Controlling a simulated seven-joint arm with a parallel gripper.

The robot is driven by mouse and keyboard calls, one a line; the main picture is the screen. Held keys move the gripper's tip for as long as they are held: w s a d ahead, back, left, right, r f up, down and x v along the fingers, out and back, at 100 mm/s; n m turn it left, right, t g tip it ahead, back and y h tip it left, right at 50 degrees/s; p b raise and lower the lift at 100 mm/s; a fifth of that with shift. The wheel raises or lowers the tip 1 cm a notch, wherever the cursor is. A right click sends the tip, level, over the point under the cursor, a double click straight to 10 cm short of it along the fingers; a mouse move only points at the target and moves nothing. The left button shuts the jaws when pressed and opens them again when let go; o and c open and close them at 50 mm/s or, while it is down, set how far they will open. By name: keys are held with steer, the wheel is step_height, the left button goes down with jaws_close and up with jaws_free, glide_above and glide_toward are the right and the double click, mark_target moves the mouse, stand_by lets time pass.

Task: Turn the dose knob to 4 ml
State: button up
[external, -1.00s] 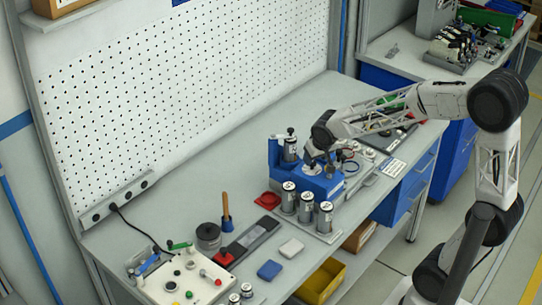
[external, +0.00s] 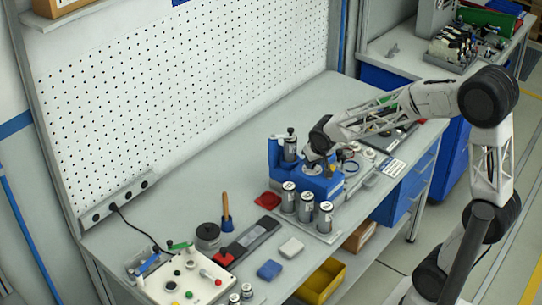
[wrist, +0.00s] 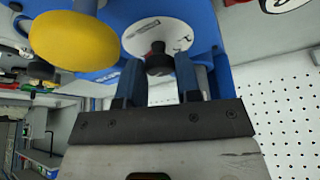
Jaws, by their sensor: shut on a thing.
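The blue dosing device (external: 324,187) stands on the bench in the external view, with a silver canister (external: 290,148) upright at its back. In the wrist view, the dose dial (wrist: 172,33) is a white disc with dark markings on the blue body (wrist: 130,12). The black dose knob (wrist: 158,60) is at its centre. My gripper (wrist: 160,78) is at the dial, shut on the knob, with one blue-grey finger on each side. The external view shows my gripper (external: 318,168) over the device, its fingers mostly hidden. The dial markings are too small to read.
A yellow round part (wrist: 75,40) is close to my fingers in the wrist view. Several silver canisters (external: 305,207) stand just in front of the device. A red item (external: 268,199) lies to its left. The bench behind it, before the pegboard (external: 190,90), is clear.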

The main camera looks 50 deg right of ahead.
steer(key=shift+n, duration=0.6)
steer(key=o, duration=0.9)
steer(key=shift+r, duration=0.1)
steer(key=shift+y, duration=0.3)
steer(key=shift+v, duration=3.8)
